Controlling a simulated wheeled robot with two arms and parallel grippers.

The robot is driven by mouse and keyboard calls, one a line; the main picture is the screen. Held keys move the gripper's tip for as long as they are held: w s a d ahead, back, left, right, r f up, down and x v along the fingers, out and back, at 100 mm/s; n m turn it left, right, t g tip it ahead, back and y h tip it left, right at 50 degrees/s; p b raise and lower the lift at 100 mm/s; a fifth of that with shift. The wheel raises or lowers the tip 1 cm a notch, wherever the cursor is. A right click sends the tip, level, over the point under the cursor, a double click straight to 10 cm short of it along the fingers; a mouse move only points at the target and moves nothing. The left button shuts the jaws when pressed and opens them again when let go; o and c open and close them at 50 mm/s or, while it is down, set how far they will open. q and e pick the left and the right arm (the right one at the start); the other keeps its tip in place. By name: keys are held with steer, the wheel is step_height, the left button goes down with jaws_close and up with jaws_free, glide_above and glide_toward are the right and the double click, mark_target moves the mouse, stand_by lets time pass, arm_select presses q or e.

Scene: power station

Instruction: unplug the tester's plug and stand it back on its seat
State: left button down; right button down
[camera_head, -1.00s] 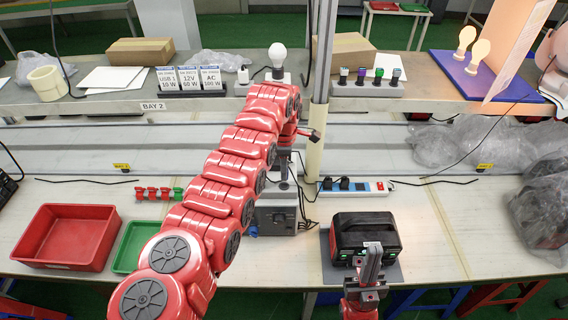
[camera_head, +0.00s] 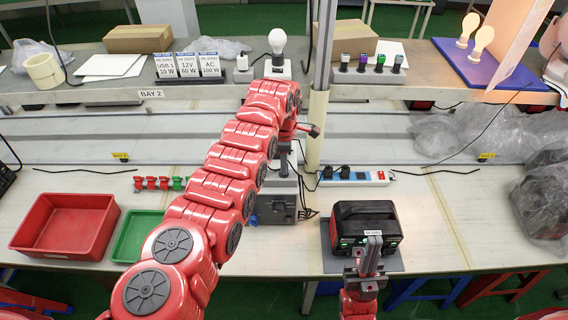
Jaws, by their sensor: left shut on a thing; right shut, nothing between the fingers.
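My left arm reaches across the bench, and its gripper (camera_head: 284,168) points down over the grey box with a dial (camera_head: 275,206). It is shut on a small dark thing that looks like a plug; the fingers and arm mostly hide it. Black cords lie just right of the grey box. A black power station (camera_head: 366,218) stands on a grey mat. My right gripper (camera_head: 372,247) is shut and empty, upright at the power station's front. I cannot tell whether it touches.
A grey post (camera_head: 322,90) rises beside my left gripper. Red (camera_head: 40,248) and green (camera_head: 120,250) trays sit at left.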

arm_select(q)
steer(key=shift+a+f, duration=0.1)
stand_by(0.6)
steer(key=c, duration=0.8)
jaws_free()
steer(key=shift+o, duration=0.2)
steer(key=shift+r+b, duration=0.45)
steer(key=shift+r, duration=0.05)
step_height(320, 180, up, 8)
steer(key=b, duration=0.3)
steer(key=shift+f, duration=0.1)
step_height(320, 180, up, 9)
steer(key=p, duration=0.8)
steer(key=shift+f, duration=0.2)
